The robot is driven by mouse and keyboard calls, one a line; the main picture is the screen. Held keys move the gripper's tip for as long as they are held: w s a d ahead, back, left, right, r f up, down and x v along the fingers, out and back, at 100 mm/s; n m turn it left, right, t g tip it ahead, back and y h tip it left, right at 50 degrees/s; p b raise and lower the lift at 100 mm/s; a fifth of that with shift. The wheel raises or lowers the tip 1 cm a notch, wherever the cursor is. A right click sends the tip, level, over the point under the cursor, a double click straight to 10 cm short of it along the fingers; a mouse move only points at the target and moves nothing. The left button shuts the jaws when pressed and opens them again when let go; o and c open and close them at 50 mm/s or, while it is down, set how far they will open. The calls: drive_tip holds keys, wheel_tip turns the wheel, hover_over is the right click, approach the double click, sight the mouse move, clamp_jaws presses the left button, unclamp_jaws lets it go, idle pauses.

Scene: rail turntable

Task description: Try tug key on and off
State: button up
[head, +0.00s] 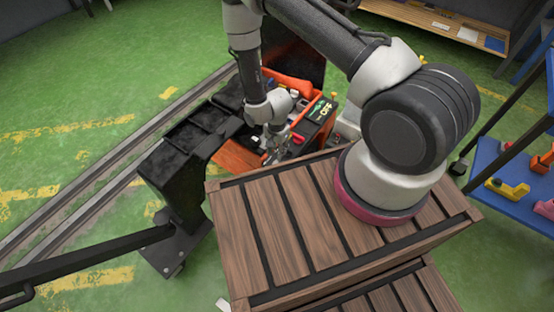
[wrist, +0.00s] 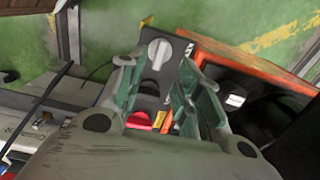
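The tug (head: 240,155) is an orange and black vehicle standing beyond my wooden deck in the head view. My gripper (head: 272,152) is low over its control area. In the wrist view my gripper (wrist: 157,75) has its two greenish fingers apart, with nothing held between them. A dark control panel (wrist: 150,88) lies beyond and between the fingers. It carries a silver-grey knob (wrist: 158,53) near its far end and a red part (wrist: 140,120) nearer the palm. I cannot tell for certain which of these is the key. The left finger partly hides the panel.
Rails (head: 120,150) run along the green floor on the left. A blue shelf cart (head: 515,175) with coloured parts stands at the right. A wooden bench (head: 440,22) is at the back. An orange edge (wrist: 245,62) and dark tug parts lie right of the fingers.

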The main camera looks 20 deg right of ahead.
wheel_tip(320, 180, down, 7)
drive_tip(key=shift+r, duration=0.2)
drive_tip(key=shift+c, duration=0.4)
clamp_jaws()
